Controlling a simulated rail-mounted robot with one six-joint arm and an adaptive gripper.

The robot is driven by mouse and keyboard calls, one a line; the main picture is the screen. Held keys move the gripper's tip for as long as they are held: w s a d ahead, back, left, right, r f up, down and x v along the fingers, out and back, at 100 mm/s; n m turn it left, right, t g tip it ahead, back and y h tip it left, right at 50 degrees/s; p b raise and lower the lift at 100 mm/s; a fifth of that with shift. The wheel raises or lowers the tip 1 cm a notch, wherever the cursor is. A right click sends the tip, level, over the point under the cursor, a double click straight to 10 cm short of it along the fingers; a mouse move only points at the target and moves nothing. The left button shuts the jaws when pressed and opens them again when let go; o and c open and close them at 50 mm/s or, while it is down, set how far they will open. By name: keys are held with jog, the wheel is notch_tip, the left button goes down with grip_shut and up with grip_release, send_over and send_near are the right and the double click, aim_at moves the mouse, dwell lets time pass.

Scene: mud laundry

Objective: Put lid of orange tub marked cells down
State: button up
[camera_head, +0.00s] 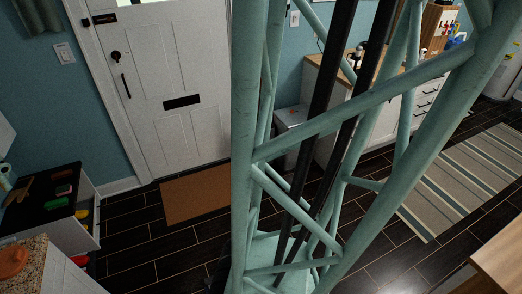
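I cannot make out an orange tub marked cells or its lid in the head view. A rounded orange-brown object (12,262) sits on the speckled counter (38,250) at the lower left, cut off by the picture edge. I cannot tell what it is, and no marking is readable on it. My gripper is not in view.
My pale green lattice frame hides the middle. At left, a dark-topped unit (42,208) holds small coloured items, with an open drawer (90,215) below. A white door (160,90), brown mat (195,192), striped rug (470,180) and white cabinet (385,120) stand around dark floor.

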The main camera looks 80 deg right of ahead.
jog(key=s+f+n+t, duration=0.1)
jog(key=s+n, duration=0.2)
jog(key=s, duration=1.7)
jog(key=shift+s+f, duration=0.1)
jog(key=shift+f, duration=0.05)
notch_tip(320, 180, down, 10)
jog(key=b, duration=1)
